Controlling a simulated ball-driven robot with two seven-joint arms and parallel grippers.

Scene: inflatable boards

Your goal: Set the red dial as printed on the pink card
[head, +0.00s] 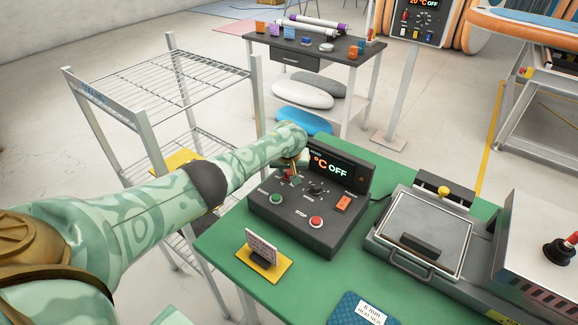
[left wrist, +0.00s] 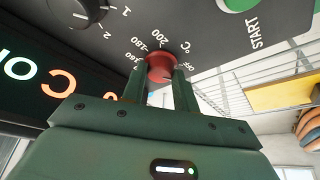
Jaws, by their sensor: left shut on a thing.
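The red dial (left wrist: 161,68) is on the black control box (head: 290,222) on the green table. In the left wrist view, printed marks around it read 160, 180, 200, °C and OFF; its pointer is hidden. My left gripper (left wrist: 160,88) is shut on the red dial, a finger on each side. In the head view my left gripper (head: 292,170) reaches the box's back left and covers most of the dial. The box's display (head: 333,168) reads °C OFF, its left part hidden. A pale pinkish card (head: 262,246) stands on a yellow base; its print is too small to read.
The box also has a black knob (head: 316,188), a green button (head: 276,199), a red button (head: 316,222) and an orange switch (head: 343,203). A flat press (head: 428,225) stands to the right. A blue pad (head: 358,311) lies at the front. A wire rack (head: 165,85) stands left.

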